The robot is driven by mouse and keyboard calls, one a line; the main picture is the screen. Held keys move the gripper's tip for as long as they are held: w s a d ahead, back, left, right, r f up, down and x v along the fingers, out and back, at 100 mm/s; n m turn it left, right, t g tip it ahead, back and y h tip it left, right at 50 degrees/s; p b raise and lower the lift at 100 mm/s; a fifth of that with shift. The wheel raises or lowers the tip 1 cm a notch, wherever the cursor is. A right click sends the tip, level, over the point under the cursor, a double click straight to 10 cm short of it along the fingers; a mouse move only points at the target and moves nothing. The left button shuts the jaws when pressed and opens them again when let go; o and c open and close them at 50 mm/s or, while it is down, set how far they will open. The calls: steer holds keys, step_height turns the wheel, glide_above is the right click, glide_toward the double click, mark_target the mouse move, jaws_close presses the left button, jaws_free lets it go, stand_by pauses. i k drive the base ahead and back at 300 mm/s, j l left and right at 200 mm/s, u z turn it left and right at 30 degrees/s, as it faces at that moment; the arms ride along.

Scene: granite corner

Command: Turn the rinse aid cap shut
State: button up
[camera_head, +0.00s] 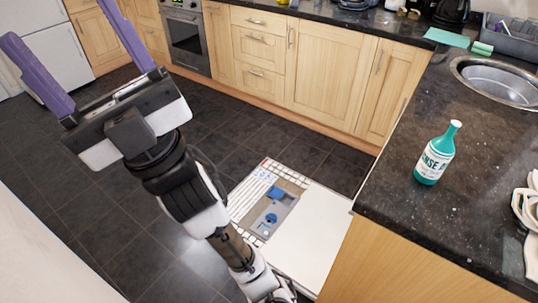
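My gripper (55,20) is at the upper left, its two purple fingers spread wide apart with nothing between them. It is raised over the floor and well away from the dispenser. A grey dispenser panel (266,230) sits on the lowered white dishwasher door (318,235). A small round blue cap (271,218) is on the panel, and a larger blue piece (276,193) is above it. The cap is too small to tell how far it is turned. A teal rinse aid bottle (431,163) with a white top stands upright on the dark counter.
The dark granite counter (465,215) borders the door on the right. It carries a round sink (500,88), a green sponge (483,48) and white dishes (530,205) at the right edge. Wooden cabinets and an oven (187,45) line the back. Dark tiled floor is clear at the left.

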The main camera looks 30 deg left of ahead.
mark_target(271, 216)
steer(key=u, duration=0.85)
steer(key=k+l+u, duration=0.1)
steer(key=l+u, duration=0.35)
steer(key=l, duration=0.85)
steer(key=j+z, duration=0.5)
steer(key=j, duration=0.8)
steer(key=i+j+z, duration=0.3)
steer(key=i+j, duration=0.2)
steer(key=i, duration=0.15)
steer(key=i+j+z, duration=0.3)
steer(key=i+j, duration=0.25)
steer(key=j, duration=0.15)
